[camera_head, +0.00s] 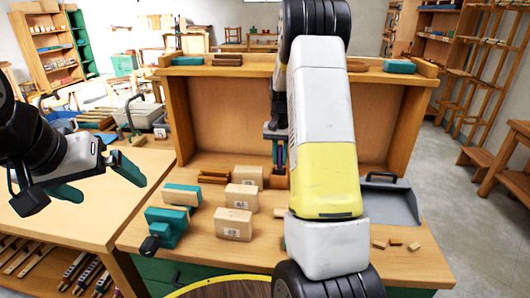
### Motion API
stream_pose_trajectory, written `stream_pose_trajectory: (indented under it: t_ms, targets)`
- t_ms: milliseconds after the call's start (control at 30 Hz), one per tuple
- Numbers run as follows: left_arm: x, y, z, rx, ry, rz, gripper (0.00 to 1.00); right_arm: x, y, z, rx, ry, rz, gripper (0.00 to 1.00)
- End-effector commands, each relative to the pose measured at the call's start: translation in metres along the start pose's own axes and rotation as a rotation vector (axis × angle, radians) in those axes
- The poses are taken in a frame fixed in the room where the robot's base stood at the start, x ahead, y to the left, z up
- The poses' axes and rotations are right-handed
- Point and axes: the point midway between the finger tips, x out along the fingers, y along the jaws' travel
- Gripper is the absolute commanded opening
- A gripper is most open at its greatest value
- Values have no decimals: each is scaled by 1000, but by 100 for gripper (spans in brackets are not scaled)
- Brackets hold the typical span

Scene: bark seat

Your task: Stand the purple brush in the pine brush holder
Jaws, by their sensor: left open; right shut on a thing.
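My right gripper (277,145) points down at the back of the bench, partly hidden behind my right arm. It is shut on a thin, dark bluish-purple upright thing, which looks like the purple brush (279,157). Just below is a small brown wooden block, which looks like the pine brush holder (277,182); its right side is hidden by my arm. I cannot tell whether the brush's lower end is inside the holder or just above it. My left gripper (107,188) is open and empty at the far left, above the side table.
Several pale wood blocks (233,224) and teal-and-wood brushes (168,226) lie on the bench (140,232) left of my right arm. A grey dustpan (390,203) and small wood scraps (395,243) lie right. A raised shelf (225,72) backs the bench.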

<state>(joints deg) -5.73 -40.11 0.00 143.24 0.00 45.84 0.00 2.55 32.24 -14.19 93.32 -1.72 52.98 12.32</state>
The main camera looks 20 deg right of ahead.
Motion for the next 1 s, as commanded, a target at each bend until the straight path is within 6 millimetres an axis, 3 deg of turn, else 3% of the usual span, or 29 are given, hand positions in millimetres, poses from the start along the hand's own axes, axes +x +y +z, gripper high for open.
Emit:
stream_pose_trajectory:
  t_ms: [867, 900, 1000]
  targets:
    - [0, 0, 0, 0, 0, 0, 100, 8, 0, 0, 0, 1, 0, 0]
    - [0, 0, 0, 0, 0, 0, 100, 8, 0, 0, 0, 1, 0, 22]
    - [0, 0, 0, 0, 0, 0, 100, 8, 0, 0, 0, 1, 0, 42]
